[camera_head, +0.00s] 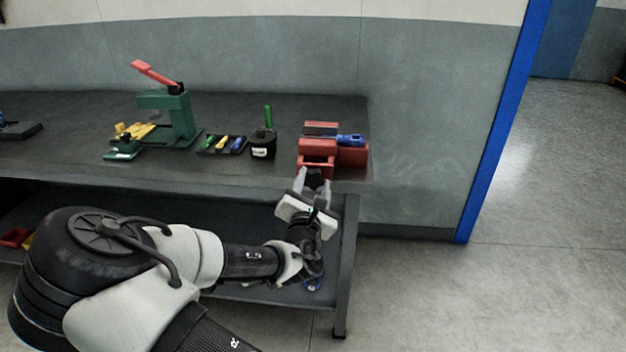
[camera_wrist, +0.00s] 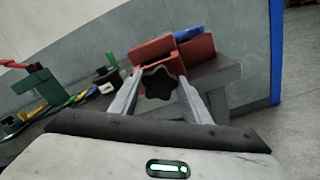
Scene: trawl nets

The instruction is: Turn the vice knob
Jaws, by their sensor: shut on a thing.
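The red vice (camera_head: 317,147) stands on the right end of the dark workbench. Its black lobed knob (camera_head: 314,179) faces the front edge of the bench. In the wrist view the knob (camera_wrist: 158,82) shows in the middle, in front of the red vice body (camera_wrist: 165,54). My gripper (camera_head: 313,184) is at the front of the vice, with one finger on each side of the knob. In the wrist view my gripper (camera_wrist: 158,90) is shut on the knob. The exact finger contact is hard to see.
A green press with a red lever (camera_head: 178,115), a tray of small tools (camera_head: 222,144) and a black pot (camera_head: 263,145) stand left of the vice on the workbench (camera_head: 220,173). A blue item (camera_head: 351,140) lies on the vice's right side. The floor at right is clear.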

